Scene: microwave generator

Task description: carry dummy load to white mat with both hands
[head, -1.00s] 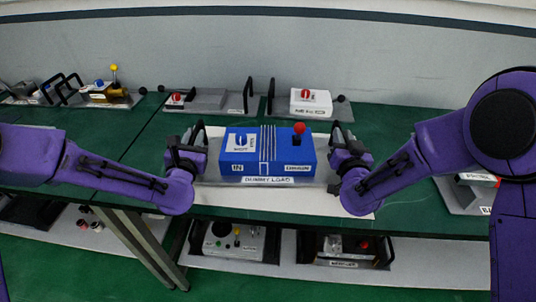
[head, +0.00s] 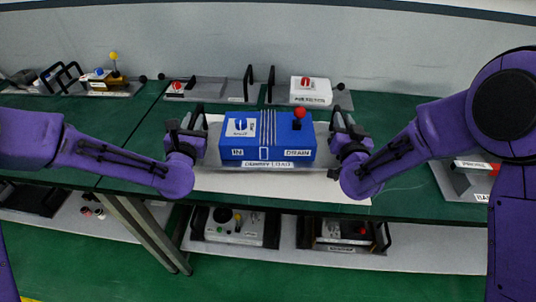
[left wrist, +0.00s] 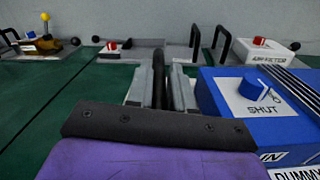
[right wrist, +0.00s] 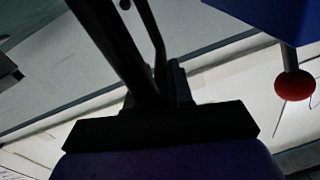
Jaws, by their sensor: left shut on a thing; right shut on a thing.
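The dummy load (head: 267,151) is a blue box with a blue knob and a red ball on top, on a grey base with a black handle at each end. My left gripper (head: 186,128) is shut on its left handle, also seen between the fingers in the left wrist view (left wrist: 161,85). My right gripper (head: 345,133) is shut on its right handle; the right wrist view is dark there. The load looks level. The white mat (head: 280,192) lies on the green table beneath it, its front part bare. I cannot tell whether the base touches the mat.
A yellow-knobbed device (head: 113,80) stands at the far left. Another grey unit (head: 470,180) is at the right, near my right arm. Boxes (head: 235,226) sit on the lower shelf.

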